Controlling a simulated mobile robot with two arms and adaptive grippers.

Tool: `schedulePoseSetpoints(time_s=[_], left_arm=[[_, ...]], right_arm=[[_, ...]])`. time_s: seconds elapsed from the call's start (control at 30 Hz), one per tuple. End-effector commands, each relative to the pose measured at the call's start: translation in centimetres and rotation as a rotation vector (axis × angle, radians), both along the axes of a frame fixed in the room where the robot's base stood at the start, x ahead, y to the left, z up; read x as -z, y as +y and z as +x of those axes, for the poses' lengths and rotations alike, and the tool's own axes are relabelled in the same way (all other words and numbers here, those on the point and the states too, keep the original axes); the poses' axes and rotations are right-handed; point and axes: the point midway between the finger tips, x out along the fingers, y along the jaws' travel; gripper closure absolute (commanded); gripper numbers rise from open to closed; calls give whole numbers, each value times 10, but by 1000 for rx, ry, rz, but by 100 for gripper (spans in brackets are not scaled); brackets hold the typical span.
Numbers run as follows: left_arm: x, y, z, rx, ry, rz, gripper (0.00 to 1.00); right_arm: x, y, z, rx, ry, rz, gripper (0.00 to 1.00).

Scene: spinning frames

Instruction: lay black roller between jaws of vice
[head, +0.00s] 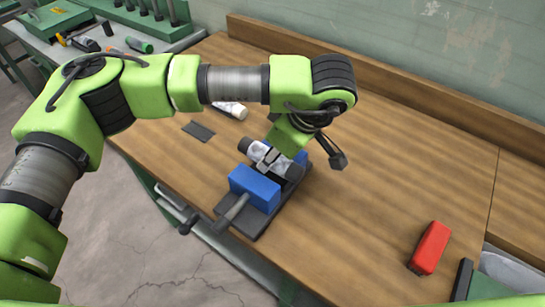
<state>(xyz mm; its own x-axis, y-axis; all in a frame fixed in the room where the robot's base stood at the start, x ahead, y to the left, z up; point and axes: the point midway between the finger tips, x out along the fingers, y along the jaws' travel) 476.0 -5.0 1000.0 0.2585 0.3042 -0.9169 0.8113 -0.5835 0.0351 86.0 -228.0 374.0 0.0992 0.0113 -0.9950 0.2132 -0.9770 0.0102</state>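The vice has a blue front jaw (254,189), with part of its blue back jaw (300,154) showing, on a dark base near the table's left edge. The black roller (238,149), with dark ends and a pale grey middle section, lies across the space between the jaws. I cannot tell whether it rests on the vice or is held just above. My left gripper (270,160) points down from the green wrist directly over the roller, its grey fingers at the roller's middle. Whether they grip it is unclear. My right gripper is not in view.
A red block (429,248) lies at the right of the wooden table (370,210). A dark flat plate (198,131) and a white cylinder (232,109) lie beyond the vice. A bench with tools (110,40) stands at the back left. The table's middle right is clear.

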Motion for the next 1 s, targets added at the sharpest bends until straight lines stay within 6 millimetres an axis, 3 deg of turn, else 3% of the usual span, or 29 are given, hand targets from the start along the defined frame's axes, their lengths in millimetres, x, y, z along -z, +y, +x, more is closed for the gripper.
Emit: schedulePoseSetpoints(time_s=[0.03,0.47,0.5,0.57,1.0], left_arm=[[20,1,-10,8,41,7,95],[21,1,-10,12,41,8,95],[21,1,-10,12,41,8,65],[21,0,-10,12,41,7,50],[18,0,-10,11,40,7,50]], right_arm=[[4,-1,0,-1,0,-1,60],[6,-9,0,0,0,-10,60],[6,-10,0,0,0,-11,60],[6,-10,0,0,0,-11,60],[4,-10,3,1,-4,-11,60]])
